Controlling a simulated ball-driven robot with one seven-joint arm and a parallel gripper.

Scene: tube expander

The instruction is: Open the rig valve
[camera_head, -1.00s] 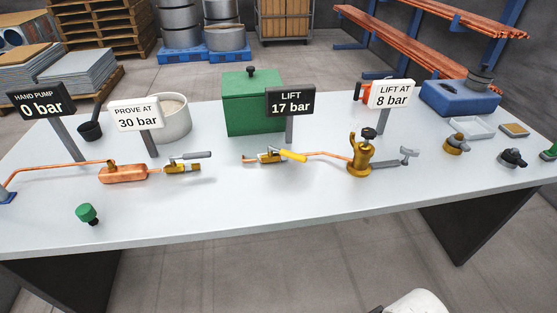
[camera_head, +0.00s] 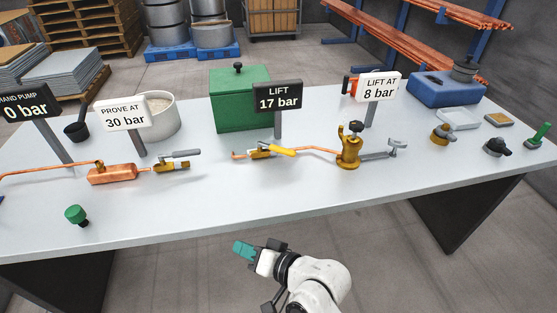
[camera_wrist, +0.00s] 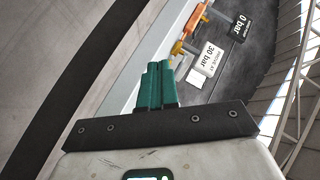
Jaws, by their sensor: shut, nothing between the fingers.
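Two brass valves lie on the white table. The other has a grey lever (camera_head: 181,154), at the right end of a copper vessel (camera_head: 112,174). Both levers lie roughly along their pipes. My gripper (camera_head: 243,249) is shut and empty, in front of the table's near edge, clear of both valves. Its teal fingers also show in the wrist view (camera_wrist: 157,84), where part of the copper piping shows at the top.
Signs read LIFT 17 bar (camera_head: 277,96), LIFT AT 8 bar (camera_head: 379,87), PROVE AT 30 bar (camera_head: 124,113) and 0 bar. A green box (camera_head: 240,100) stands behind the yellow lever. A green knob (camera_head: 76,214) lies front left. The front middle of the table is clear.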

